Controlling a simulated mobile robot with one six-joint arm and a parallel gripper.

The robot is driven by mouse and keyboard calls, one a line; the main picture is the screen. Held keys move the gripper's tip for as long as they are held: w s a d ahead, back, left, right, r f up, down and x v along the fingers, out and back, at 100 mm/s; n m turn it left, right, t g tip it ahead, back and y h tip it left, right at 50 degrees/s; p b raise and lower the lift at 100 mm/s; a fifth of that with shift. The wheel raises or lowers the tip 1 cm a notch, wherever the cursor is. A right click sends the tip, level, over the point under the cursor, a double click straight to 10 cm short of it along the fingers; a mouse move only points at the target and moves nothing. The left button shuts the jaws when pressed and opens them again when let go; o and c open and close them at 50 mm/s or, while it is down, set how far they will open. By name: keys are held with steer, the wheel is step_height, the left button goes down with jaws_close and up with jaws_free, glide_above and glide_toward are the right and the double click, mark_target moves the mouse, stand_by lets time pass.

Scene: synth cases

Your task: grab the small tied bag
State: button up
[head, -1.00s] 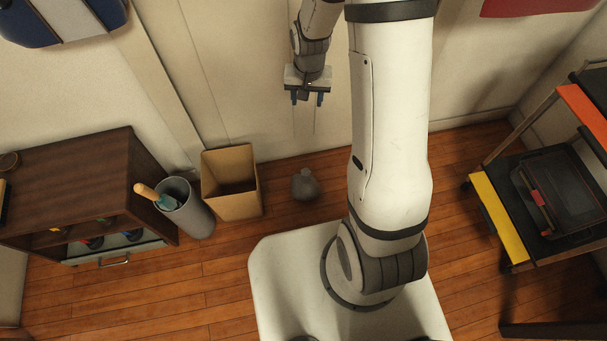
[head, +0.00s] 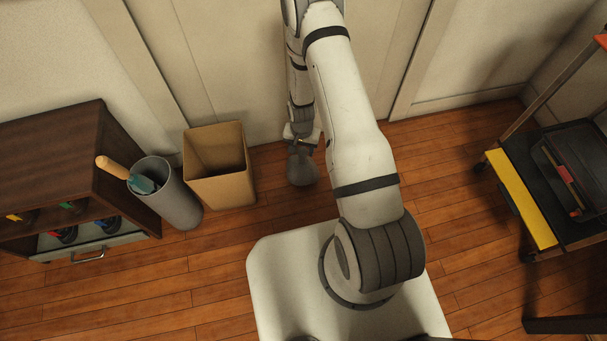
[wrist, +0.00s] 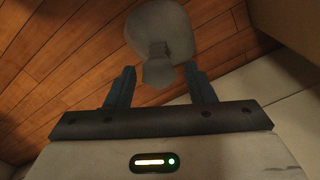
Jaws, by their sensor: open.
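The small tied bag (head: 303,167) is grey and sits on the wooden floor near the wall, to the right of the tan bin. In the wrist view the bag (wrist: 160,30) lies just ahead of my gripper, with its tied neck toward me between the two fingertips. My gripper (wrist: 158,76) is open, with a blue finger on each side of the neck and a gap on both sides. In the head view my gripper (head: 301,138) is over the top of the bag, and its fingers are hard to make out there.
A tan square bin (head: 222,188) stands left of the bag, beside a grey cylinder (head: 172,203) holding a wooden-handled tool. A brown cabinet (head: 60,150) is further left. The wall (head: 235,60) is close behind. A cart with a yellow edge (head: 521,200) stands at the right.

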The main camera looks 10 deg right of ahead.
mark_target(303, 167)
step_height(303, 167, down, 5)
steer(key=shift+w+d+r+b, duration=0.1)
steer(key=shift+w+d+b, duration=0.05)
steer(key=shift+b, duration=1)
steer(key=shift+c, duration=0.2)
jaws_close()
